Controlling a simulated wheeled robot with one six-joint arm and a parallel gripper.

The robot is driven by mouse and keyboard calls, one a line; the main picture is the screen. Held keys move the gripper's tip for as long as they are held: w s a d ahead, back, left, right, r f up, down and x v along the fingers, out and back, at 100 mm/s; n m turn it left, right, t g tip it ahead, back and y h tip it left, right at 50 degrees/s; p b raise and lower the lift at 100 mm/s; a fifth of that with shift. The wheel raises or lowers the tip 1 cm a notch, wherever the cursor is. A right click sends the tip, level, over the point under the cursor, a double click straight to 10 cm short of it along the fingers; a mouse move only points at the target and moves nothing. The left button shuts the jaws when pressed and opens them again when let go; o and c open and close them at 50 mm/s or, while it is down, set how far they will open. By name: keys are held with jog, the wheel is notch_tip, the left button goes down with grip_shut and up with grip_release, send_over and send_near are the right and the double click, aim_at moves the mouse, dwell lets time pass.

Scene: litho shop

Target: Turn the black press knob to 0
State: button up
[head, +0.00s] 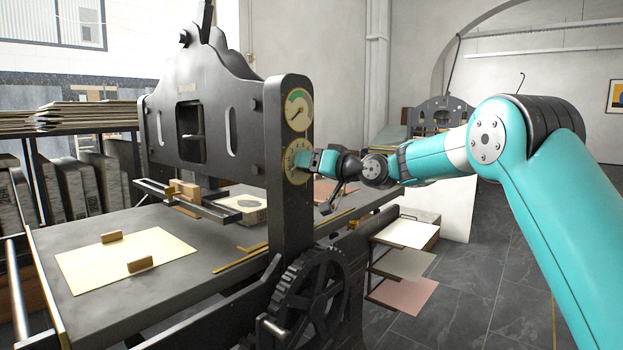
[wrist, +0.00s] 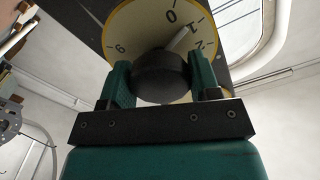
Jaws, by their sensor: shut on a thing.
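The black press knob (wrist: 162,77) sits at the centre of a cream dial (wrist: 137,30) with a yellow rim. In the wrist view its pale pointer leans up and right of the 0, close to the 1. My gripper (wrist: 164,82) is shut on the knob, with one green finger on each side. In the head view my gripper (head: 311,160) reaches from the right to the lower dial (head: 291,165) on the press column (head: 291,210). The knob is hidden there behind the gripper.
A gauge (head: 299,110) with a green sector sits above the dial. A large black gear wheel (head: 305,295) is below. The press bed (head: 90,220) carries a cream sheet (head: 95,270). Shelves with sheets (head: 405,233) stand beneath my arm. Floor at right is clear.

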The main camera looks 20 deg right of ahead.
jog(key=shift+f+n+b, duration=0.1)
jog(key=shift+n+b, duration=1.8)
jog(key=shift+n, duration=0.3)
jog(key=o, duration=0.9)
jog(key=b+v, duration=0.1)
jog(key=v, duration=1.6)
jog(key=shift+s+d, duration=0.15)
